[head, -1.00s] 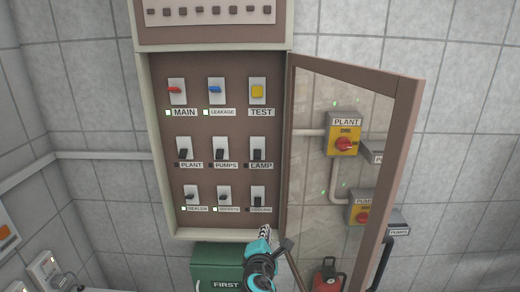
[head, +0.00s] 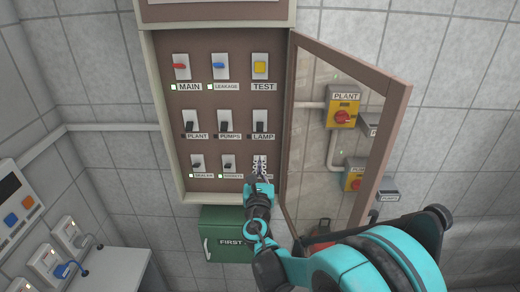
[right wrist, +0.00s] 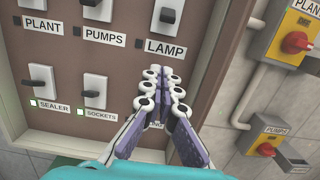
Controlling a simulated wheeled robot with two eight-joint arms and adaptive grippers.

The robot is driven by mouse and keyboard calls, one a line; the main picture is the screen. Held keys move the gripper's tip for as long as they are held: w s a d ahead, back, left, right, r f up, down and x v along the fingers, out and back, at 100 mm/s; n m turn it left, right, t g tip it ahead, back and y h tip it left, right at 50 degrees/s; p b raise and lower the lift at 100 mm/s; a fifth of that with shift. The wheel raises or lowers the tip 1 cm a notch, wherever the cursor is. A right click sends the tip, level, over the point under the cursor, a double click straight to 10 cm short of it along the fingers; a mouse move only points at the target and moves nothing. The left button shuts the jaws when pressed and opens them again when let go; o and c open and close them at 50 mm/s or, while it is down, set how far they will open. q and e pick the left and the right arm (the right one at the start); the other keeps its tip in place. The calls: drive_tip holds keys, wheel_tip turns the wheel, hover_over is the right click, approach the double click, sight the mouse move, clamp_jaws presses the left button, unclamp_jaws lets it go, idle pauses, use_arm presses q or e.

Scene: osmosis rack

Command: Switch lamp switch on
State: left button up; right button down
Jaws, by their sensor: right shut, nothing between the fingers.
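The lamp switch (head: 260,126) is a black lever on a white plate at the right of the cabinet's middle row. Its lever points down and the small light beside its LAMP label (head: 264,136) is dark. In the right wrist view the lamp switch (right wrist: 168,14) is at the top. My right gripper (head: 260,160) is shut and empty, below the lamp switch and in front of the bottom right switch, which it mostly hides. In the right wrist view its fingertips (right wrist: 163,74) are together just below the LAMP label, apart from the lever. My left gripper is not in view.
The PLANT switch (head: 190,126) and PUMPS switch (head: 225,127) are to the left, with the yellow TEST button (head: 260,67) above. The open cabinet door (head: 388,130) stands close on the right. A green first-aid box (head: 228,222) is below the cabinet.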

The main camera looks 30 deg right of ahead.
sight(260, 128)
drive_tip(key=p+x, duration=0.1)
drive_tip(key=x, duration=0.7)
drive_tip(key=shift+w+d, duration=0.2)
drive_tip(key=shift+w, duration=0.05)
drive_tip(key=shift+w+d+r, duration=0.2)
drive_tip(key=shift+w+r, duration=0.15)
drive_tip(key=shift+w, duration=0.05)
drive_tip(key=r, duration=0.1)
drive_tip(key=s+a+r+p, duration=0.1)
drive_tip(key=r, duration=0.1)
drive_tip(key=shift+s, duration=0.2)
drive_tip(key=shift+s, duration=0.1)
